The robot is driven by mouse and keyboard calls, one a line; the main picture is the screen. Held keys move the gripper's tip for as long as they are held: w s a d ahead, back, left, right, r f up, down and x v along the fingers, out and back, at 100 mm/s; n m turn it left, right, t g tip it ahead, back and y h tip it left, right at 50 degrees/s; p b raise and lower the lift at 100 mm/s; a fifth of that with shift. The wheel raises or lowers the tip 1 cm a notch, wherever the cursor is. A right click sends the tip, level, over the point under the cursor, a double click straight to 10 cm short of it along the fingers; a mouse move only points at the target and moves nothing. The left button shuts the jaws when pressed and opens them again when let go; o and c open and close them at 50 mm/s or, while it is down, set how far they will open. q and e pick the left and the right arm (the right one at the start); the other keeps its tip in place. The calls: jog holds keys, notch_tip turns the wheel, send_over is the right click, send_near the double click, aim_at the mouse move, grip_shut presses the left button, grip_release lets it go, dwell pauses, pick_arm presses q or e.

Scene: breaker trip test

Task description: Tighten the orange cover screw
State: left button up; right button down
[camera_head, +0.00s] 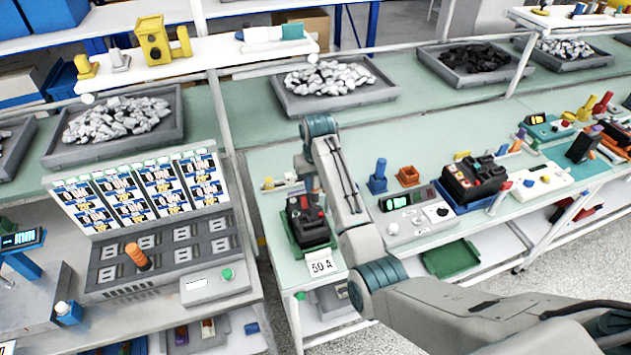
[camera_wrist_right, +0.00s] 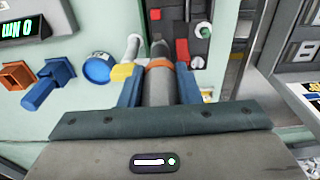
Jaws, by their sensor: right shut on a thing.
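My right gripper (camera_wrist_right: 159,88) is shut on a grey cylindrical driver (camera_wrist_right: 158,92) with an orange band around its upper part. The driver's dark far end points at the dark breaker (camera_wrist_right: 182,50) with red parts; whether it touches is unclear. In the head view the breaker (camera_head: 308,222) sits in a green holder with a "50 A" label in front. My right gripper (camera_head: 308,178) is mostly hidden there behind my own arm. I cannot make out the orange cover screw for certain. My left gripper is not in view.
In the head view, a panel of displays (camera_head: 140,190) stands left, across a gap. A second breaker (camera_head: 472,180) is right.

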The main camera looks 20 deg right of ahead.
jog(key=shift+f, duration=0.45)
dwell(1.2)
jog(key=shift+r, duration=0.15)
dwell(0.9)
jog(key=shift+r, duration=2.9)
